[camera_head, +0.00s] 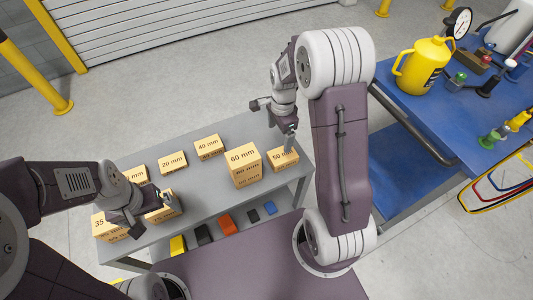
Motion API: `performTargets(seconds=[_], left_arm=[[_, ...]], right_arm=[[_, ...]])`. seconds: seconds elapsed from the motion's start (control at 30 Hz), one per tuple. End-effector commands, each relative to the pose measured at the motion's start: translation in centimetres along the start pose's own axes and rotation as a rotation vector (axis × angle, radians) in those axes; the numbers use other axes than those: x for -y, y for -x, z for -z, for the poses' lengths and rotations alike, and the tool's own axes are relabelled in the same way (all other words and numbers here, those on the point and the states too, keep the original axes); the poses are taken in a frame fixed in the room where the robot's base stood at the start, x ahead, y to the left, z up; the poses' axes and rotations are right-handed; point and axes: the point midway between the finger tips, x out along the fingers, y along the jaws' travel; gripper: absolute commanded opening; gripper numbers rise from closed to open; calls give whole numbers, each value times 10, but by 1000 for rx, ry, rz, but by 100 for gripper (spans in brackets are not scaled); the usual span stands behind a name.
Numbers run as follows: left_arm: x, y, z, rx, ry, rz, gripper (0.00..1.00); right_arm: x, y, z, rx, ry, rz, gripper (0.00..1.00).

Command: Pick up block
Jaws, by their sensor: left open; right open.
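Several tan wooden blocks marked with sizes stand on a grey table (208,213). The 60 mm block (244,166) is the tallest, right of centre. The 50 mm block (283,158) is at the right end, just below my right gripper (290,142), which is open; I cannot tell if they touch. The 40 mm block (209,147) and 20 mm block (173,162) stand along the back. My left gripper (173,204) is open at the left end, over a partly hidden block (160,214). A block marked 35 (108,226) and another block (136,174) are partly covered by my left arm.
Yellow (178,245), black (204,234), red (227,223) and blue (270,208) pieces lie low along the table's near side. A blue workbench (400,165) at right carries a yellow can (424,66) and other items. Grey floor lies behind the table.

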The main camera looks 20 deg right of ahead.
Motion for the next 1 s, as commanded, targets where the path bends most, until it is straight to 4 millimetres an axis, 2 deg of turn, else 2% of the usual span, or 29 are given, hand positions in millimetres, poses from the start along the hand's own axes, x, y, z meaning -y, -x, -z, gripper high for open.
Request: performTargets(seconds=[0.03, 0.1, 0.3, 0.5, 0.73, 0.9, 1.0], left_arm=[[0, -10, -1, 0, 0, 0, 100], [0, -13, -1, 0, 0, 0, 100], [0, -14, -1, 0, 0, 0, 100], [0, -17, -2, 0, 0, 0, 100], [0, -17, -2, 0, 0, 0, 100], [0, -19, -2, 0, 0, 0, 100], [0, -20, -2, 0, 0, 0, 100]], right_arm=[[-4, -17, 3, 3, -10, -17, 89], [-9, -27, 6, 7, -20, -35, 89], [-11, -31, 8, 9, -27, -41, 89], [-13, -61, 8, 9, -26, -43, 89], [-14, -73, 9, 9, -26, -42, 89], [-17, -105, 13, 10, -27, -44, 89], [-17, -116, 13, 9, -26, -42, 89]])
